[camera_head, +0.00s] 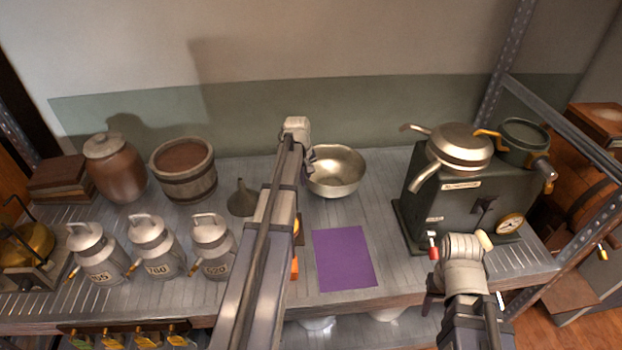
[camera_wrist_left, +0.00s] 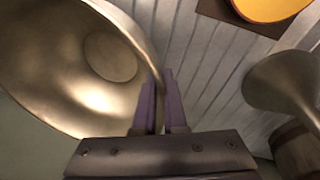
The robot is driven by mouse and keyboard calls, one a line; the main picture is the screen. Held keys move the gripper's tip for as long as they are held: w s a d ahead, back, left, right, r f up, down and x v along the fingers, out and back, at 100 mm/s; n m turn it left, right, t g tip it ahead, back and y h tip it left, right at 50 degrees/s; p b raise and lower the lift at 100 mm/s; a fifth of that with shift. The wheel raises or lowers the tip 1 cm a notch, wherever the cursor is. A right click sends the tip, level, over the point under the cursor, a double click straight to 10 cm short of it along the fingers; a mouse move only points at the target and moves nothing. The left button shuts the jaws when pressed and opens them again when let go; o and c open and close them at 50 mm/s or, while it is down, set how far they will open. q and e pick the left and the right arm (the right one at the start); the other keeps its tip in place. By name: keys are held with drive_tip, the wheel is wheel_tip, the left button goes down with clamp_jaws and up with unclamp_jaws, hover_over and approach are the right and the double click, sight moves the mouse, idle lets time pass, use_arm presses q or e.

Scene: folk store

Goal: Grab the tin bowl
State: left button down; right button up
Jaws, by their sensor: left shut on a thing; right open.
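The tin bowl (camera_head: 338,172) is a shiny, wide metal bowl at the back middle of the metal-topped counter, just right of my left arm. In the left wrist view the bowl (camera_wrist_left: 65,60) fills the upper left. My left gripper (camera_wrist_left: 160,100) is shut on its rim, with one purple finger on each side of the wall. In the head view the left fingers are mostly hidden behind the arm. My right gripper (camera_head: 462,258) is in front of the dark green machine at the right. It is open and away from the bowl; its fingertips are hard to make out.
A grey funnel (camera_head: 242,198) and a wooden bucket (camera_head: 184,170) stand left of the bowl. A purple sheet (camera_head: 344,258) lies in front of it. Several milk cans (camera_head: 155,247) line the left front. The green machine (camera_head: 470,205) carries pans (camera_head: 460,147).

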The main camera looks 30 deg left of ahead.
use_arm(q)
wheel_tip(320, 180, up, 10)
drive_tip(key=p, duration=0.9)
drive_tip(key=shift+f, duration=0.2)
